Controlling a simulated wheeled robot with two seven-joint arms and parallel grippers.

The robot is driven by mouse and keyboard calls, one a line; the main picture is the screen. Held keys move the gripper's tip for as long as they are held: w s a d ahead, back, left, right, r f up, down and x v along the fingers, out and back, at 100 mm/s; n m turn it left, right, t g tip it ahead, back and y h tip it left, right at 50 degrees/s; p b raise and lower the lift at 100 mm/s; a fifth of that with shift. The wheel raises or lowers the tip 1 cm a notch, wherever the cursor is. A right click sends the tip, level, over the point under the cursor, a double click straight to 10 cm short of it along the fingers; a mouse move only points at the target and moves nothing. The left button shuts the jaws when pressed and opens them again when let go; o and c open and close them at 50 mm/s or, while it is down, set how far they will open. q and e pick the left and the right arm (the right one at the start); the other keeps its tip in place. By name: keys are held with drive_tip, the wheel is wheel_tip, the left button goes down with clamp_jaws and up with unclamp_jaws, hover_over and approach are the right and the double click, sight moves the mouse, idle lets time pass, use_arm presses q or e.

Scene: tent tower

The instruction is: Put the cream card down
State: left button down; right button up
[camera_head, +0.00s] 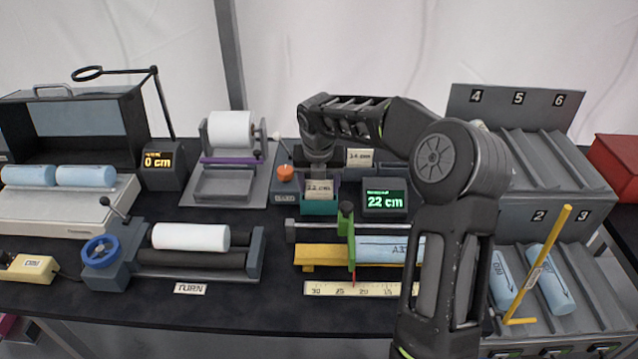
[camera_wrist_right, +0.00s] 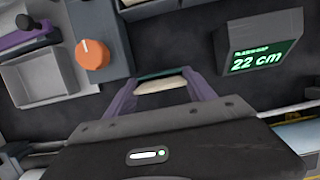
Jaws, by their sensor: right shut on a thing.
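The cream card (camera_head: 320,187) has dark print that seems to end in "cm", and it is upright at a small teal holder (camera_head: 319,208). My right gripper (camera_head: 320,178) comes down from above, its purple fingers on either side of the card. In the right wrist view the fingers (camera_wrist_right: 160,92) are shut on the cream card (camera_wrist_right: 160,86), seen edge-on, with a teal edge just behind it. I cannot tell whether the card's lower edge rests in the holder. My left gripper is not in view.
A green display reading 22 cm (camera_head: 384,201) stands close right of the holder. An orange knob (camera_head: 285,173) is on its left, and another cream card (camera_head: 360,157) is behind. A ruler bench with a blue roll (camera_head: 378,250) lies in front.

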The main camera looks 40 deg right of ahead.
drive_tip(key=o, duration=1.3)
drive_tip(key=b+v, duration=0.1)
drive_tip(key=v, duration=1.1)
drive_tip(key=shift+r, duration=0.15)
